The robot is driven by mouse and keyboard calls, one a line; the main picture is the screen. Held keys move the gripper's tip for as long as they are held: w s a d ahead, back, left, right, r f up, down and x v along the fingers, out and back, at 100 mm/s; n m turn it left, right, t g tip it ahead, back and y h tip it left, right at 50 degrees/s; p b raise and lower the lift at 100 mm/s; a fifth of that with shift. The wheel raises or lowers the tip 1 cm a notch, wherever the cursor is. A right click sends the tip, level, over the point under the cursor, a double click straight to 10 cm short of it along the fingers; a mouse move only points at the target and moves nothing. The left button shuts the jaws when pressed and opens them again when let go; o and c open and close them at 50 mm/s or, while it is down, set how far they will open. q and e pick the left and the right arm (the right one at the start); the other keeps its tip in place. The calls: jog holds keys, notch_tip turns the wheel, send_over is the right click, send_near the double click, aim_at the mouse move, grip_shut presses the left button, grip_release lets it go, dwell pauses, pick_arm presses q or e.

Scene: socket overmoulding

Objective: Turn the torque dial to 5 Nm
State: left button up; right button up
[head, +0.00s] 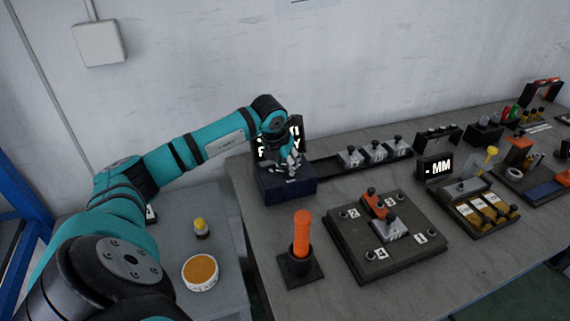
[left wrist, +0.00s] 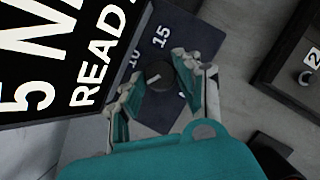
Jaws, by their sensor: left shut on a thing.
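The torque dial (left wrist: 159,74) is a small dark round knob with a pale pointer mark, on a dark blue box (head: 290,190) at the table's left end. The numbers 10 and 15 show beside it in the left wrist view. A black display (left wrist: 62,58) at the box reads "5 N…" and "READY", partly cut off; the arm partly hides it in the head view. My left gripper (left wrist: 158,78) points down over the box (head: 289,168), its fingers shut on either side of the dial. The dial is hidden in the head view. My right gripper is not in view.
An orange-handled tool (head: 302,232) stands in a black holder in front of the box. A dark fixture plate (head: 350,250) with numbered posts lies to its right. A rail with several small grey blocks (head: 375,150) runs right from the box. The wall is close behind.

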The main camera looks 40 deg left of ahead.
pick_arm(q)
jog(key=shift+n, duration=0.4)
jog(key=o, duration=0.9)
jog(key=shift+r, duration=0.1)
jog(key=v, duration=1.2)
jog(key=shift+d, duration=0.15)
